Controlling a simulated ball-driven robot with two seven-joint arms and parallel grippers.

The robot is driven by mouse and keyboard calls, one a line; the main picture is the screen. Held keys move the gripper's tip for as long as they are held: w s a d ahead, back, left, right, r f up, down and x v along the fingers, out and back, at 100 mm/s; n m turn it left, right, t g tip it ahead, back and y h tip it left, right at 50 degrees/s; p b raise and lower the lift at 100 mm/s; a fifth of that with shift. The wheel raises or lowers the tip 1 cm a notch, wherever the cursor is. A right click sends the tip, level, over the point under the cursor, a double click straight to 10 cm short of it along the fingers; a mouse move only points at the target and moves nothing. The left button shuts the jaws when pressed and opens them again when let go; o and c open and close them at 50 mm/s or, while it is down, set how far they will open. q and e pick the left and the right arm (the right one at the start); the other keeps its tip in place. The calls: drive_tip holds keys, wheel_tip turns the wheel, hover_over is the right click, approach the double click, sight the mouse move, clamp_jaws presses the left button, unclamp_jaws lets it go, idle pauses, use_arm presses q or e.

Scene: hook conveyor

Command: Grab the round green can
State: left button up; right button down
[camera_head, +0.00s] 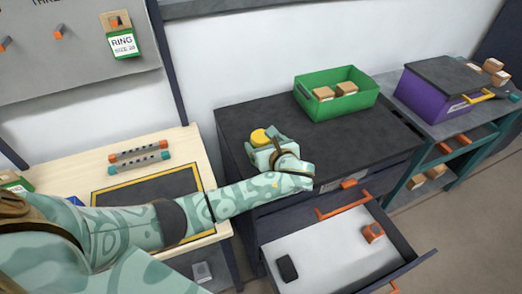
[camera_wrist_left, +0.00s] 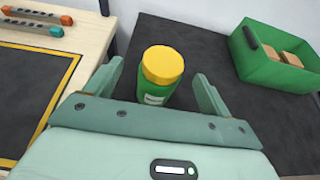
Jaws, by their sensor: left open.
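The round green can (camera_wrist_left: 156,92) with a yellow lid stands upright on the dark cabinet top (camera_wrist_left: 225,110). My left gripper (camera_wrist_left: 158,84) is open, with one finger on each side of the can and a visible gap to both. In the head view the can's yellow lid (camera_head: 259,137) shows just beyond my left gripper (camera_head: 264,147), which hides most of its body. My right gripper is not in view.
A green bin (camera_head: 336,103) with several small boxes stands behind and right of the can. A drawer (camera_head: 330,250) below is pulled out. A wooden bench (camera_head: 199,160) holds two striped rods (camera_head: 138,155) at left. A purple crate (camera_head: 420,97) stands farther right.

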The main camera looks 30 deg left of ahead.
sight(260, 133)
use_arm(q)
drive_tip(key=x, duration=0.2)
drive_tip(key=shift+w+a+f, duration=0.15)
drive_tip(key=shift+a, duration=0.05)
drive_tip(key=b+x, duration=0.1)
drive_tip(key=x, duration=0.1)
drive_tip(key=b+x, duration=0.1)
drive_tip(key=x, duration=0.2)
drive_tip(key=shift+w, duration=0.4)
drive_tip(key=shift+s+d, duration=0.1)
drive_tip(key=shift+d, duration=0.05)
drive_tip(key=shift+c, duration=0.2)
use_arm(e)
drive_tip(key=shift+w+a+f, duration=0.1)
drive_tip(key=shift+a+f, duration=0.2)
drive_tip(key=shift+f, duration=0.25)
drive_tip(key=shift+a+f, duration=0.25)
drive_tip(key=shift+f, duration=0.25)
use_arm(q)
drive_tip(key=c, duration=1.5)
clamp_jaws()
drive_tip(key=shift+r, duration=0.2)
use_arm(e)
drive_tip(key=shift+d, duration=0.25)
use_arm(q)
drive_tip(key=shift+r, duration=0.1)
